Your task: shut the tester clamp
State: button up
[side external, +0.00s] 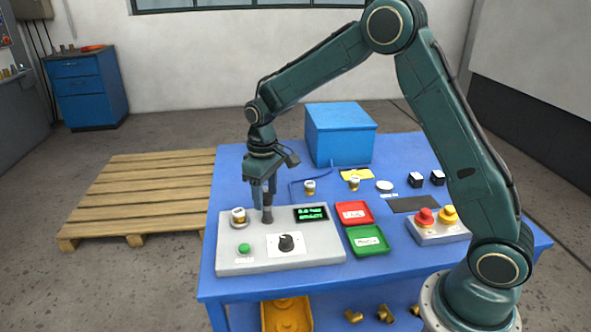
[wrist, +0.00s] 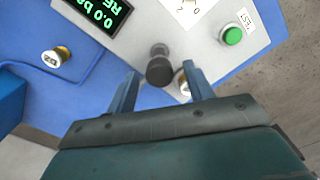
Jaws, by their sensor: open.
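The tester (side external: 300,250) is a pale grey box at the front left of the blue table. Its clamp lever (side external: 267,214) is a dark upright post with a thick end; in the wrist view the lever's black end (wrist: 160,70) shows close to the space between my fingers. A brass and white valve (side external: 238,215) sits on the tester left of the lever; in the wrist view it (wrist: 184,84) is partly hidden by a finger. My gripper (side external: 264,203) is open, pointing down over the lever. Contact with the lever cannot be told.
The tester has a green display (side external: 311,214), a black dial (side external: 286,242) and a green button (side external: 244,248). Red (side external: 354,213) and green (side external: 367,240) trays lie right of it. Another valve (side external: 309,187) stands behind. A blue box (side external: 340,133) is at the back.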

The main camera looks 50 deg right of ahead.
grip_shut()
jog(key=shift+n, duration=0.4)
jog(key=n, duration=0.8)
jog(key=shift+n, duration=0.3)
jog(key=n, duration=0.4)
jog(key=shift+n, duration=2.3)
